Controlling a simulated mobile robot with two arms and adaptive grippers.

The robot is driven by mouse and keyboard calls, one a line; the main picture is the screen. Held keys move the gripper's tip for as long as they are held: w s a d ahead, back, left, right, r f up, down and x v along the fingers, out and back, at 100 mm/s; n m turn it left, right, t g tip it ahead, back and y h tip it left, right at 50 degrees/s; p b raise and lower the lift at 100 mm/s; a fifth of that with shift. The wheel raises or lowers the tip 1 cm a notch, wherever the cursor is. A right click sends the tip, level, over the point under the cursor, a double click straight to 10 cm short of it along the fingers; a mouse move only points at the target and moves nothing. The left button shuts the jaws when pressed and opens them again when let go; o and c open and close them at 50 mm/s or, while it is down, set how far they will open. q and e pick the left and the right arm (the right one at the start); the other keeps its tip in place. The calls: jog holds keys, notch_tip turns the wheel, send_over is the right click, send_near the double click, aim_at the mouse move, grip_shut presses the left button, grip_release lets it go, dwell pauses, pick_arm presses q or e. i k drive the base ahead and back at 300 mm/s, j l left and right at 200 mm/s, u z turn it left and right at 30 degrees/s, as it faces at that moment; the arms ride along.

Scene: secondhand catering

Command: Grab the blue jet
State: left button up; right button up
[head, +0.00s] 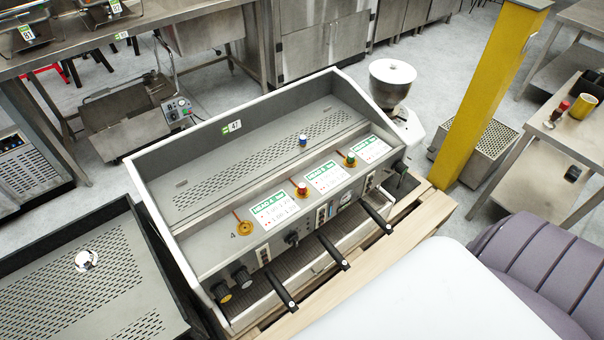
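A small blue-topped piece (303,140), which looks like the blue jet, stands on the perforated top tray of the espresso machine (215,262). It is near the tray's right half, behind the green-and-white head cards, with clear tray around it. A red-topped piece (302,188) and a green-topped piece (350,159) sit on round seats along the machine's front ledge. A third round seat (245,228), brass-coloured, shows at the ledge's left end and looks empty. Neither of my grippers is in view.
Raised white walls edge the tray at the back and sides. Three black handles (332,250) stick out in front. A second machine (60,290) stands at left.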

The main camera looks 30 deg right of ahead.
aim_at(302, 138)
jog(key=k+l+u, duration=0.25)
jog(key=l, duration=0.2)
jog(key=k+l+u, duration=0.1)
jog(key=l+u, duration=0.15)
jog(key=l, duration=0.2)
jog(key=k+l+u, duration=0.25)
jog(key=l, duration=0.15)
